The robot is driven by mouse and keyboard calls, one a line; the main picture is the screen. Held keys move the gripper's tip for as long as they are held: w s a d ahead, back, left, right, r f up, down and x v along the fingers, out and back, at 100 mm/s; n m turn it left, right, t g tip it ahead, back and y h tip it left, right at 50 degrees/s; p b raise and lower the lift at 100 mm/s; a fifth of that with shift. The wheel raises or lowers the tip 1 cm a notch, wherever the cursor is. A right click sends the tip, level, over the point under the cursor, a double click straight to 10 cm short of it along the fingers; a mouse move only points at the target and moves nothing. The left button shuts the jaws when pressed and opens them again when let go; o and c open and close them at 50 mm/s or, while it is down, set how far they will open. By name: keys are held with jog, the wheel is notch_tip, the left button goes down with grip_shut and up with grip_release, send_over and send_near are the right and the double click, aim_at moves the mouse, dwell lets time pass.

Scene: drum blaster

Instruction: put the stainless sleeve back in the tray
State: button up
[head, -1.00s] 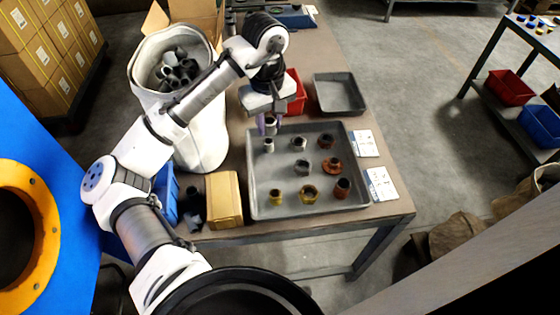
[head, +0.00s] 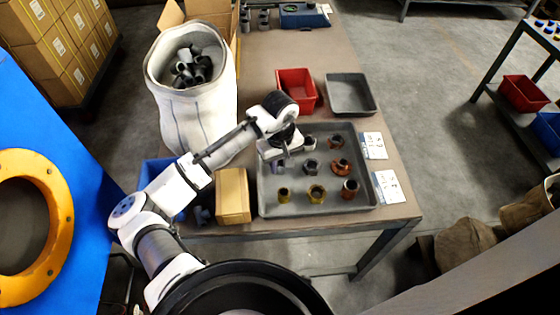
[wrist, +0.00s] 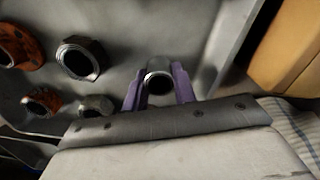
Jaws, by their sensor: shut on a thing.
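My gripper (head: 278,164) is over the left part of the grey metal tray (head: 290,209). In the wrist view its purple fingers (wrist: 157,92) stand either side of the stainless sleeve (wrist: 158,75), shut on it. The sleeve is a short, upright steel ring with a dark bore. In the head view the sleeve (head: 278,169) shows just below the gripper, left of a dark grey fitting (head: 310,167). I cannot tell whether it touches the tray floor. The wrist view also shows the tray (wrist: 205,30). My arm hides the tray's back left part.
A cardboard box (head: 232,195) stands left of the tray. A red bin (head: 297,90) and an empty grey tray (head: 350,93) stand behind.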

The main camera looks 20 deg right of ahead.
jog(key=shift+f, duration=0.1)
jog(key=o, duration=1)
jog(key=shift+o, duration=0.2)
notch_tip(320, 180, up, 12)
jog(key=b, duration=0.1)
jog(key=shift+b, duration=0.35)
